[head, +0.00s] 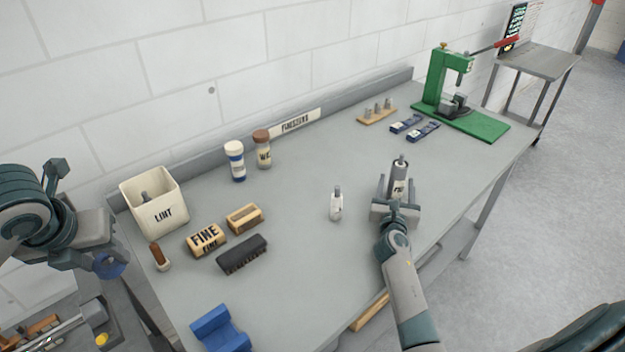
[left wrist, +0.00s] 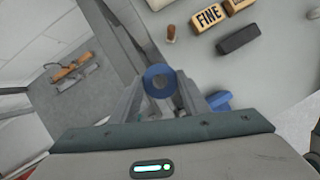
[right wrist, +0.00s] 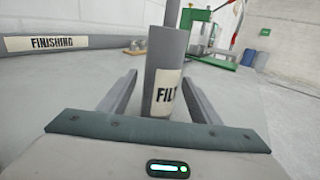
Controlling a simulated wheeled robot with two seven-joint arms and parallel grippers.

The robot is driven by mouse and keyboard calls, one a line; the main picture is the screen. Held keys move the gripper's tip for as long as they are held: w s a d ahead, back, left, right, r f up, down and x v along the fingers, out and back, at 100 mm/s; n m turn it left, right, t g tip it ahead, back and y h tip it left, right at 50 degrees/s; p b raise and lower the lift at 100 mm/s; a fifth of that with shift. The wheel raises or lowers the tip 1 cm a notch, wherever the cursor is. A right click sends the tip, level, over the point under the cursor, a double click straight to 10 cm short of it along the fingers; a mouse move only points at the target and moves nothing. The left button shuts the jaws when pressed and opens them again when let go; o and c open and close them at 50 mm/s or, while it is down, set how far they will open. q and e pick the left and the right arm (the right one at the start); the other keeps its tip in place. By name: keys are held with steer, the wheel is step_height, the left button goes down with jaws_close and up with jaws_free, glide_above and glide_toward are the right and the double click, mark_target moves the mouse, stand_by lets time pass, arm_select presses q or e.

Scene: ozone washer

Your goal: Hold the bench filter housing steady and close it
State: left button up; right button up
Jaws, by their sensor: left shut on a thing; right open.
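The filter housing (head: 399,170) is a grey upright cylinder with a pale label and a narrow post at its top. It stands on the bench and shows large in the right wrist view (right wrist: 163,75), its label reading "FIL". My right gripper (head: 396,187) is open, with one finger on each side of the housing; I cannot tell whether they touch it. My left gripper (left wrist: 160,95) is shut on a blue ring-shaped part (left wrist: 160,77), probably the housing's cap. In the head view this blue ring (head: 109,265) is held beyond the bench's left edge, far from the housing.
A small white bottle (head: 336,205) stands left of the housing. The LINT bin (head: 155,203), FINE block (head: 206,240), black brush (head: 242,254) and blue cradle (head: 219,328) occupy the bench's left part. A green press (head: 440,80) stands at the far end. The bench middle is mostly clear.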

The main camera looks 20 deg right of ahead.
steer(key=shift+c, duration=0.3)
steer(key=c, duration=1.2)
steer(key=shift+d+r, duration=0.1)
steer(key=shift+r, duration=0.1)
